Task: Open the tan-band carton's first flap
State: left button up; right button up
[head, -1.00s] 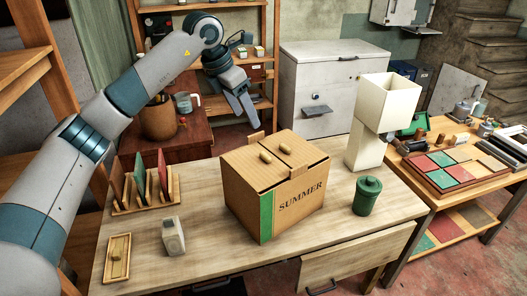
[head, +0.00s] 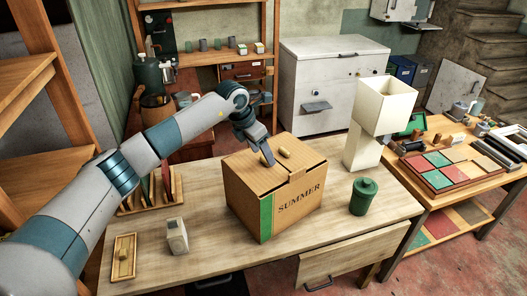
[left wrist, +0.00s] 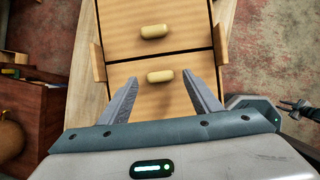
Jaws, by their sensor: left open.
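The only carton (head: 270,205) in view is a cardboard box marked SUMMER on the workbench, with a green band (head: 266,217) at its left corner; I see no tan band. Its top has two closed flaps split by a dark seam, each with a pale oval knob: near knob (left wrist: 160,76) and far knob (left wrist: 153,31) in the left wrist view. My left gripper (head: 267,158) is open over the top. In the left wrist view its fingers (left wrist: 162,82) stand either side of the near knob, apart from it.
Bare tabletop lies in front.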

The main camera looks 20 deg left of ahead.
pick_arm(q)
jog(key=shift+x, duration=1.1)
jog(key=shift+c, duration=0.4)
